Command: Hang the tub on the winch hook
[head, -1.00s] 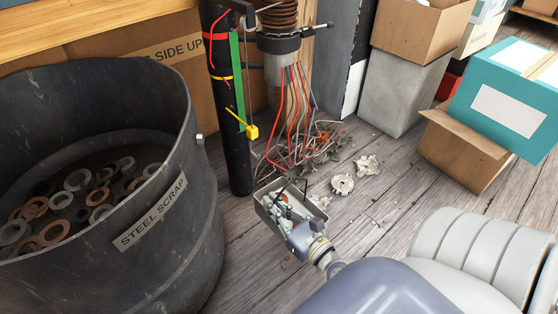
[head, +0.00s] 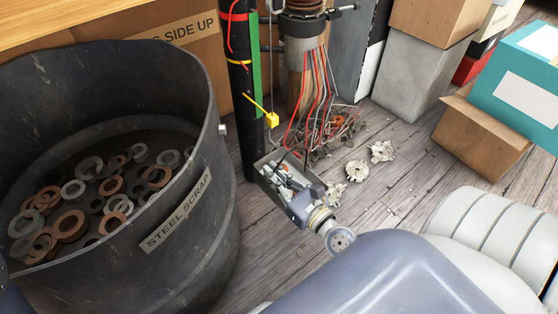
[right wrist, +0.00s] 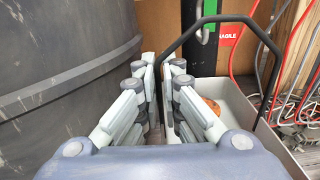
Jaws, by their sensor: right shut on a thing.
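The tub (head: 269,191) is a small grey open metal box with loose parts inside. Its thin black bail handle (right wrist: 186,39) stands up in the right wrist view, where the tub's wall (right wrist: 239,96) also shows. My right gripper (head: 290,183) is shut on the tub and holds it beside the foot of the black winch post (head: 247,110). The yellow block (head: 271,119) hangs on the winch cable, above the tub in the head view. The hook below the block is too small to make out clearly, and the handle appears apart from the block. My left gripper is out of view.
A big black steel scrap drum (head: 190,255) with several rings stands close left of the tub. Red and grey wires (head: 312,95) hang behind it, over metal scraps (head: 357,171) on the plank floor. Boxes (head: 484,135) stand at the right.

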